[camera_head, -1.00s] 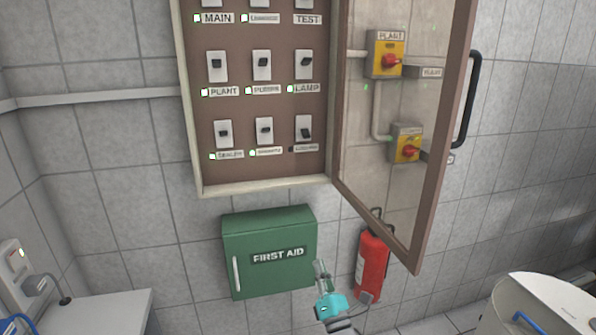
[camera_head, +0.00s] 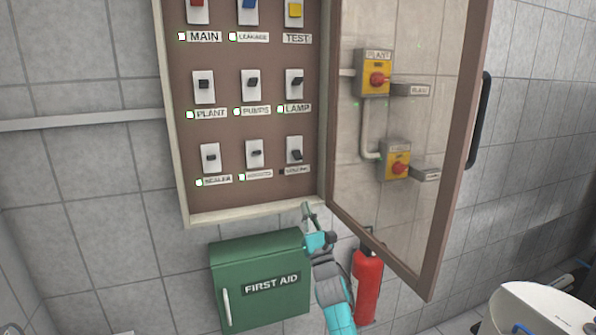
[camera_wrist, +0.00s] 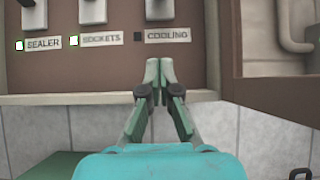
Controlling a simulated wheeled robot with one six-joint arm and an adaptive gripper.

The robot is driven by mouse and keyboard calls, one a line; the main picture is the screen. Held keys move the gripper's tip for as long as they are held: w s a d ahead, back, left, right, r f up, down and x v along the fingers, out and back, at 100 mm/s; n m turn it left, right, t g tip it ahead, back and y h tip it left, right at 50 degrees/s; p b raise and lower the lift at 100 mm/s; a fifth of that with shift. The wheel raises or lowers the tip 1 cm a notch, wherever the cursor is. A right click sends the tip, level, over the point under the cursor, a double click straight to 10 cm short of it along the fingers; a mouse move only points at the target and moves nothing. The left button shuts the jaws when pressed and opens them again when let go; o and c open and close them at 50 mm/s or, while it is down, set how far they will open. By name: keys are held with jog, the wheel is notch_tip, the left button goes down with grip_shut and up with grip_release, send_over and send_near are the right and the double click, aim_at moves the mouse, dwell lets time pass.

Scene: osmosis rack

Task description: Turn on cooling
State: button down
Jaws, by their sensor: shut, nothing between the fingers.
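The cooling switch (camera_head: 294,150) is at the bottom right of the open panel, a dark toggle on a white plate. Its lever sits lower than those of the two switches to its left. Its label (camera_wrist: 167,36) reads COOLING in the wrist view, and the small indicator (camera_wrist: 138,37) beside it is dark. The sealer (camera_head: 211,157) and sockets (camera_head: 254,153) switches have lit indicators. My gripper (camera_head: 308,207) is shut and empty, just below the cooling switch near the panel's bottom frame. In the wrist view my gripper (camera_wrist: 152,64) points up toward the cooling label, apart from the switch.
The glass panel door (camera_head: 437,240) stands open to the right of the switches. A green first aid box (camera_head: 262,262) hangs below the panel. A red fire extinguisher (camera_head: 367,285) is beside my arm. Yellow plant switches (camera_head: 374,72) show through the glass.

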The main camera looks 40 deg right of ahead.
aim_at(298, 156)
jog(key=shift+w, duration=0.1)
jog(key=x, duration=0.9)
jog(key=shift+w+r, duration=0.15)
jog(key=shift+r, duration=0.05)
jog(key=shift+w+r, duration=0.1)
jog(key=shift+r, duration=0.25)
jog(key=shift+s+a+r, duration=0.1)
jog(key=shift+s+r, duration=0.3)
jog(key=shift+r, duration=0.4)
jog(key=shift+s+a+r, duration=0.1)
jog(key=shift+s+r, duration=0.3)
jog(key=shift+r, duration=0.35)
